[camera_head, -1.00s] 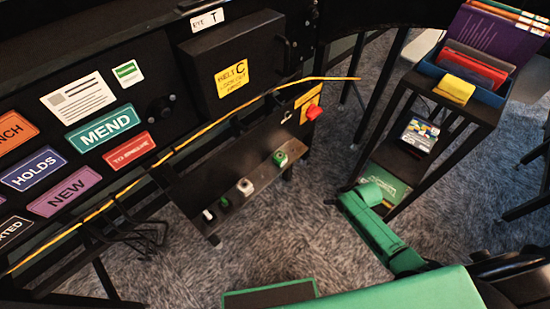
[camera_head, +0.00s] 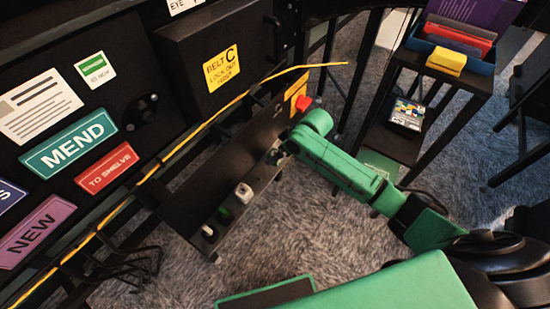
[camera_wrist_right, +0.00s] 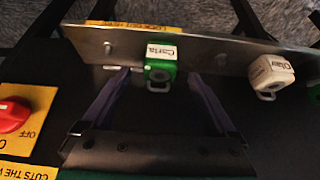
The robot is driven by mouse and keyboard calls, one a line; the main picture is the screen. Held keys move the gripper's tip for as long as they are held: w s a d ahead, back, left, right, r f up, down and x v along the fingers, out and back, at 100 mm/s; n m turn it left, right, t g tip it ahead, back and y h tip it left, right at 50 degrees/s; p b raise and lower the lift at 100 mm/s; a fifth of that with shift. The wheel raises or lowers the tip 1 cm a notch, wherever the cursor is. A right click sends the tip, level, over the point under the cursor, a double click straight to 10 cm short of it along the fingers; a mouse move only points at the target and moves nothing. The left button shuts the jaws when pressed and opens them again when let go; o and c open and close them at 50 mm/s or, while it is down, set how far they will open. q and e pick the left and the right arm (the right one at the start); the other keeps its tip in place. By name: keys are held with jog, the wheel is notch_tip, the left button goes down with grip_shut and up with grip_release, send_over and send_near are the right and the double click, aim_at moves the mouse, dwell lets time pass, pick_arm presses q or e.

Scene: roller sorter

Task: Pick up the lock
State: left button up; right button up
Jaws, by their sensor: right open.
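A green padlock (camera_wrist_right: 158,74) labelled "Carla" hangs at the rail's edge in the right wrist view. My right gripper (camera_wrist_right: 160,82) is open, with one finger on each side of this padlock. I cannot tell whether the fingers touch it. A white padlock (camera_wrist_right: 271,72) labelled "Olav" hangs to the right. It also shows in the head view as a white padlock (camera_head: 243,192), with another green padlock (camera_head: 225,214) and a white one (camera_head: 208,231) farther along. In the head view my right arm hides the gripped-side padlock. My left gripper is not in view.
The padlocks sit along a dark sloping shelf (camera_head: 215,168). A red knob (camera_wrist_right: 14,117) on a yellow plate is beside the gripper. A black box (camera_head: 190,60) with a yellow lockout note is above. A stand with a blue bin (camera_head: 480,78) is at right.

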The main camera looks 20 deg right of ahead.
jog(key=x, duration=0.2)
jog(key=shift+w+a+f, duration=0.15)
jog(key=shift+f, duration=0.2)
grip_shut()
jog(key=shift+r, duration=0.1)
notch_tip(320, 180, up, 24)
jog(key=p, duration=0.8)
jog(key=shift+r, duration=0.2)
